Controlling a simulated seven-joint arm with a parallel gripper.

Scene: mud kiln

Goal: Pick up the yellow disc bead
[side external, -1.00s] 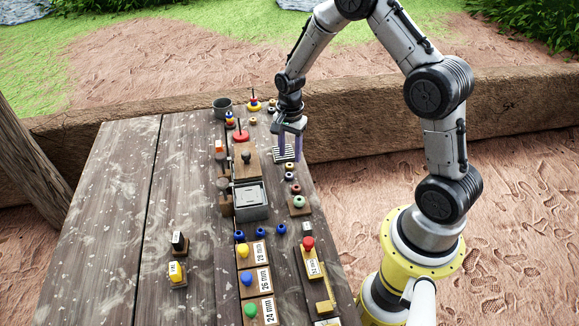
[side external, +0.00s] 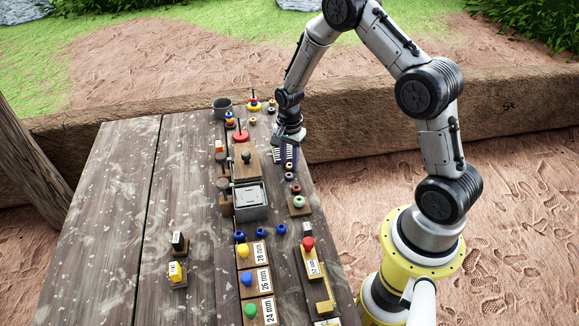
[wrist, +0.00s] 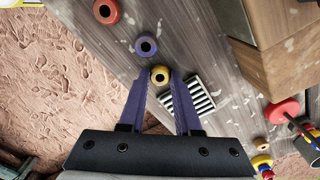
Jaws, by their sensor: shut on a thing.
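The yellow disc bead (wrist: 160,74) is a small ring with a dark hole. In the wrist view it sits between the tips of my purple gripper fingers (wrist: 160,79), which are shut on it. In the side view the bead (side external: 289,166) shows just below my gripper (side external: 287,161), at the right part of the table. It appears to be at table height.
A blue-purple bead (wrist: 146,46) and a red bead (wrist: 106,11) lie in line close by. A striped block (wrist: 193,97) is beside the right finger. A wooden box (side external: 246,160) and red disc with a post (side external: 240,136) stand left. The table's edge is close on the right.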

